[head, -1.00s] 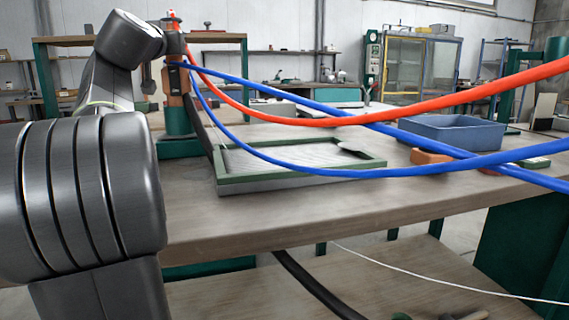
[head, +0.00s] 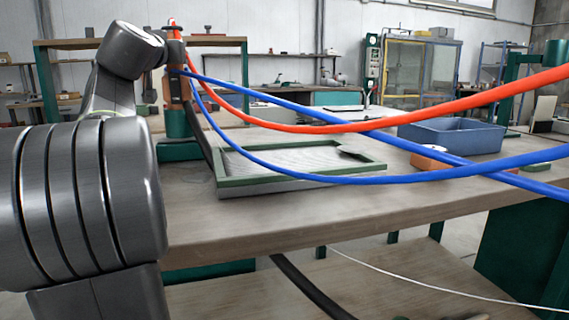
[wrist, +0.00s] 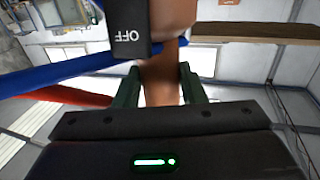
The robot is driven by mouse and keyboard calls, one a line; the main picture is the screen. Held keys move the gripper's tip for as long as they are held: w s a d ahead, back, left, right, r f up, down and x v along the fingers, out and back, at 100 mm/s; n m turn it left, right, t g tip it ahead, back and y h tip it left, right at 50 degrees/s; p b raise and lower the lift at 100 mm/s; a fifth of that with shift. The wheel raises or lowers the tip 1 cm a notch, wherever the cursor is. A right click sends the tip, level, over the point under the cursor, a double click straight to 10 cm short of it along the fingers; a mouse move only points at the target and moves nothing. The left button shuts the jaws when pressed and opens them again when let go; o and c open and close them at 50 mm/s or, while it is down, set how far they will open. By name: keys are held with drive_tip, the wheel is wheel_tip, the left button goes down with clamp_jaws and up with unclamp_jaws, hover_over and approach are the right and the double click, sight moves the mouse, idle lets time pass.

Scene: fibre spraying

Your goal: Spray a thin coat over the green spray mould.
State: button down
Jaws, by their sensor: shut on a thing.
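The green spray mould (head: 250,181) is a shallow green-rimmed tray with a grey, streaked inside, lying flat on the workbench. A dark flat patch shows at its far right corner. My gripper (wrist: 160,85) is shut on an orange-brown spray tool (wrist: 174,20), its green fingers on either side of the handle. A black switch marked OFF shows on the tool. In the head view my gripper (head: 176,88) is upper left of the mould, apart from it. The tool's nozzle is hard to make out.
A red hose (head: 330,128) and blue hoses (head: 340,179) sag from the tool across the view, in front of the mould. A blue bin (head: 450,134) and an orange item (head: 424,161) stand right on the workbench (head: 330,212). A green post (head: 178,123) stands left.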

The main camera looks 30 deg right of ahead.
drive_tip(key=c, duration=1)
unclamp_jaws()
drive_tip(key=shift+s+r, duration=0.1)
drive_tip(key=shift+o, duration=0.8)
drive_tip(key=shift+f, duration=0.2)
drive_tip(key=v, duration=1.3)
drive_tip(key=shift+s+a, duration=0.3)
drive_tip(key=shift+r, duration=0.1)
drive_tip(key=x, duration=1.4)
drive_tip(key=shift+d, duration=0.1)
drive_tip(key=shift+s+r, duration=0.1)
drive_tip(key=shift+r, duration=0.1)
